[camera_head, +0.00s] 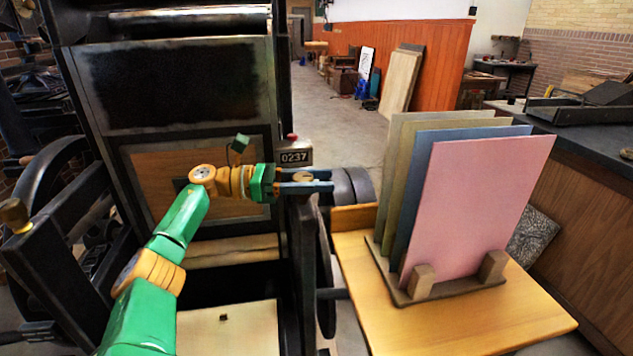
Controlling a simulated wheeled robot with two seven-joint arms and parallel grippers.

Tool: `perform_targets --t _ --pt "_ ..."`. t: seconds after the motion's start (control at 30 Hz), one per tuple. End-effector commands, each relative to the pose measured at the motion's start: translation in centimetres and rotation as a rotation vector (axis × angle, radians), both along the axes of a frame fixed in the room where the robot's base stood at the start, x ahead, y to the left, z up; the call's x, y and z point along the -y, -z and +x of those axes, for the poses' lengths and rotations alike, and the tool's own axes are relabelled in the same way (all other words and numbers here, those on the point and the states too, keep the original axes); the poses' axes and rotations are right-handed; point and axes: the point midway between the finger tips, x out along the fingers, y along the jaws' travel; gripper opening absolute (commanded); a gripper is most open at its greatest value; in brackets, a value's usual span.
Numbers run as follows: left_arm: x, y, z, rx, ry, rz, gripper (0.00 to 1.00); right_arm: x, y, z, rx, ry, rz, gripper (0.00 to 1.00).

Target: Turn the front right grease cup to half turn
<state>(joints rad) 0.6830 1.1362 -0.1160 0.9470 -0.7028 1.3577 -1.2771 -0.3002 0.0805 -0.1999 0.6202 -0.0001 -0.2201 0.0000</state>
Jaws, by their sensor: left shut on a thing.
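My left arm reaches in from the lower left, and its gripper (326,181) is at the right side of the press, just below the counter box. The two blue-grey fingers point right. A small pale brass round part (304,177) shows between them; it looks like the grease cup. The gripper is shut on it. The fingers and wrist hide part of it, and I cannot read its turn or any mark. My right gripper is not in view.
The black hand press (176,85) fills the left. A counter box (294,156) reading 0237 sits just above the fingers. A dark roller end (353,187) is right of them. A wooden table (455,325) with a rack of coloured boards (475,205) stands at right.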

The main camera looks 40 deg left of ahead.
Motion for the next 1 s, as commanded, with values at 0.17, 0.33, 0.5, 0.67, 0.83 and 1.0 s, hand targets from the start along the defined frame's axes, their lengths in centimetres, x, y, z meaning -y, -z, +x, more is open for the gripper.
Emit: perform_targets --t 0.17,0.33,0.5,0.67,0.83,1.0 --pt "0.12 0.08 -0.03 -0.001 0.032 0.0 0.0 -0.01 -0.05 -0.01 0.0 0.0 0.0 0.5" --pt "0.16 0.17 -0.07 -0.004 0.041 0.001 0.0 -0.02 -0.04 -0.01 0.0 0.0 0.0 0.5" --pt "0.19 0.21 -0.07 -0.004 0.042 0.001 0.0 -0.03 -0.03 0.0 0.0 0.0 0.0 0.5" --pt "0.19 0.24 -0.07 -0.005 0.042 0.002 0.61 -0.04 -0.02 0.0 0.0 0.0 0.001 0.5" --pt "0.16 0.17 -0.07 -0.002 0.041 0.001 0.8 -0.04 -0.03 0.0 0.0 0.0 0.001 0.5" --pt "0.12 0.14 -0.07 -0.002 0.04 0.001 0.8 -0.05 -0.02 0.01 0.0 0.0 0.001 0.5"
